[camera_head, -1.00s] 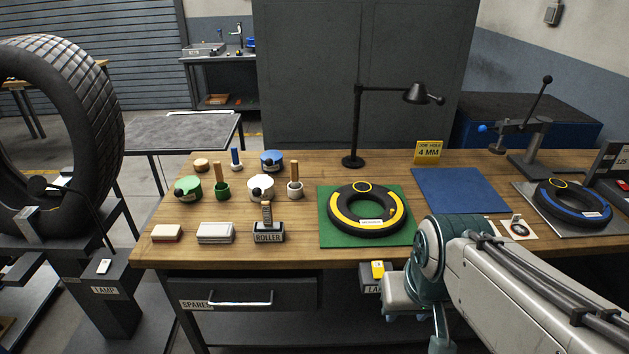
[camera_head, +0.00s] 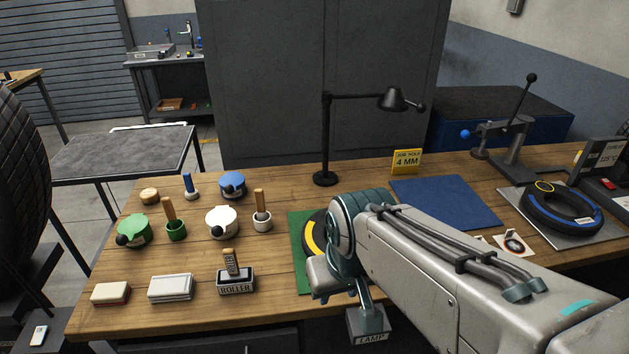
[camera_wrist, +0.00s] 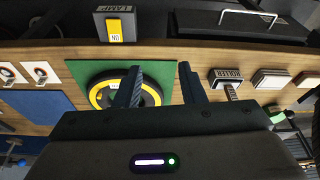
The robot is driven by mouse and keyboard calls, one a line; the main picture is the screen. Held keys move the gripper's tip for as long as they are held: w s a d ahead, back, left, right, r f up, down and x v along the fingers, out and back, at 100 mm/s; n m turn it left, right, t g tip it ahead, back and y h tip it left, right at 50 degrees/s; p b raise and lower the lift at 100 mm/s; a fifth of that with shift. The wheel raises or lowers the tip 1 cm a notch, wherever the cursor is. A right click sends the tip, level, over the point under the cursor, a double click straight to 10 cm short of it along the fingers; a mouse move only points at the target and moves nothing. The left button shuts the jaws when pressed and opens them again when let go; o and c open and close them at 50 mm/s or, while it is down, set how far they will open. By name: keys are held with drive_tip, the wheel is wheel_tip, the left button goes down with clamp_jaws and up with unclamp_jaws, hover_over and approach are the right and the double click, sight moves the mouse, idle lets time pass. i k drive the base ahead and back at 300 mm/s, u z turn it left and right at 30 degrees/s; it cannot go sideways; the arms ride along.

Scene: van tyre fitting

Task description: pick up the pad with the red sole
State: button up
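The pad with the red sole (camera_head: 110,294) lies at the front left of the wooden bench, pale on top with a thin red edge below. Right of it lies a similar pad with a grey sole (camera_head: 170,288). In the wrist view the red-soled pad (camera_wrist: 306,79) is at the far right edge and the grey-soled pad (camera_wrist: 271,79) beside it. My gripper (camera_wrist: 160,82) is open and empty, its fingers above the bench near the yellow-ringed tube, well away from both pads. In the head view its fingers are hidden behind my arm.
A roller in a labelled holder (camera_head: 236,282) stands between the pads and my arm. Behind are green (camera_head: 134,230), white (camera_head: 222,222) and blue (camera_head: 232,185) lidded pots and brushes. A black lamp (camera_head: 325,178) stands upright. The yellow-ringed tube (camera_wrist: 102,96) lies on a green mat.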

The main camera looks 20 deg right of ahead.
sight(113, 294)
drive_tip(key=i, duration=0.35)
drive_tip(key=k, duration=1)
drive_tip(key=z, duration=1)
drive_tip(key=i, duration=0.75)
drive_tip(key=u, duration=2.6)
drive_tip(key=i, duration=0.5)
drive_tip(key=u, duration=0.35)
